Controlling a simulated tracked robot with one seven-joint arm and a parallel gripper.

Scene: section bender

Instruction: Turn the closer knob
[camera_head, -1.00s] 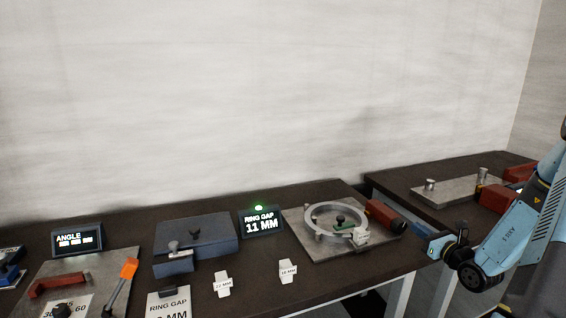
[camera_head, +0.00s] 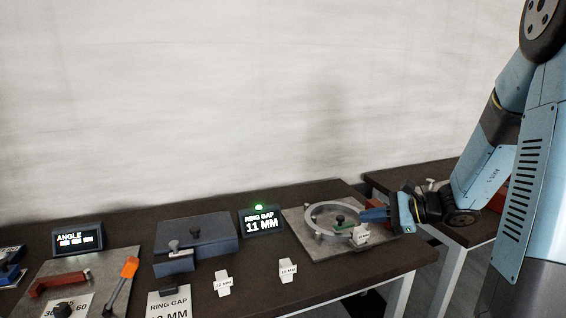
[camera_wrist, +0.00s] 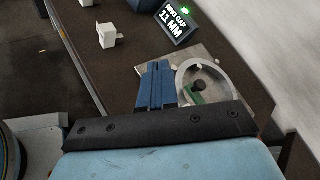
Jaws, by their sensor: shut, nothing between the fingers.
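The ring fixture is a grey plate (camera_head: 300,228) carrying an open metal ring (camera_head: 318,231), with a small dark knob on a green piece (camera_head: 340,220) inside the ring. A red cylinder (camera_head: 375,203) at the plate's right side is mostly hidden behind my gripper. I cannot tell for certain which part is the closer knob. My gripper (camera_head: 366,215) is shut and empty, its blue fingers at the ring's right edge. In the wrist view, the shut fingers (camera_wrist: 157,72) lie left of the ring (camera_wrist: 181,74) and of its dark knob (camera_wrist: 199,86); contact is unclear.
A lit display (camera_head: 261,222) reads RING GAP 11 MM, with a green light on top. White labelled blocks (camera_head: 288,270) stand in front of it. A blue-grey box (camera_head: 197,240) and an ANGLE display (camera_head: 78,239) are to the left. A second table stands at the right.

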